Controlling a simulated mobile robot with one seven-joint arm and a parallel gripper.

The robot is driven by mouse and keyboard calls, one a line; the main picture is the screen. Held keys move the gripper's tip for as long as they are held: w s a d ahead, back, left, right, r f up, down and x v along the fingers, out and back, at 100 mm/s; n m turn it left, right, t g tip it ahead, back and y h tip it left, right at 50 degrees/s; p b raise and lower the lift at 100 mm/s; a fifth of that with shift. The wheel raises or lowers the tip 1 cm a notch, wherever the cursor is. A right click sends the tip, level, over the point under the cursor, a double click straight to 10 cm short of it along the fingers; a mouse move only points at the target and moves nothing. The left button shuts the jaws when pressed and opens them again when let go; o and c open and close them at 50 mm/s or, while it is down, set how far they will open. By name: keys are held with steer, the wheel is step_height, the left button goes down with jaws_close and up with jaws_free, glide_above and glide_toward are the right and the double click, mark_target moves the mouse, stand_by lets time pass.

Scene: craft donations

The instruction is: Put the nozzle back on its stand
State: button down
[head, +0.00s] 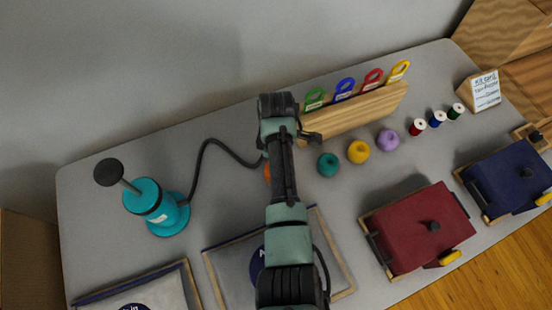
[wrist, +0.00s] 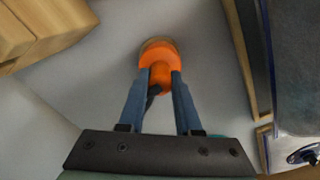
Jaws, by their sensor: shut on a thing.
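The orange nozzle (wrist: 158,68) is between the two blue-grey fingers of my gripper (wrist: 160,80), which is shut on it. A tan, rounded edge shows at the nozzle's far end; I cannot tell whether it is part of the nozzle or a stand under it. In the head view only a sliver of orange (head: 267,172) shows beside my arm, which hides the gripper's fingers. A dark hose (head: 205,147) runs from the teal pump (head: 150,200) towards the nozzle. No stand can be clearly made out.
A wooden rack (head: 355,115) with coloured tags stands behind my arm. Yarn balls (head: 358,151) and thread spools (head: 437,119) lie right of it. Framed trays (head: 230,270) and red (head: 418,228) and blue (head: 505,180) boxes line the front. Table between pump and arm is mostly clear.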

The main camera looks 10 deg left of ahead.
steer(key=c, duration=0.5)
jaws_free()
steer(key=shift+r, duration=0.1)
step_height(320, 180, up, 13)
steer(key=shift+f, duration=0.1)
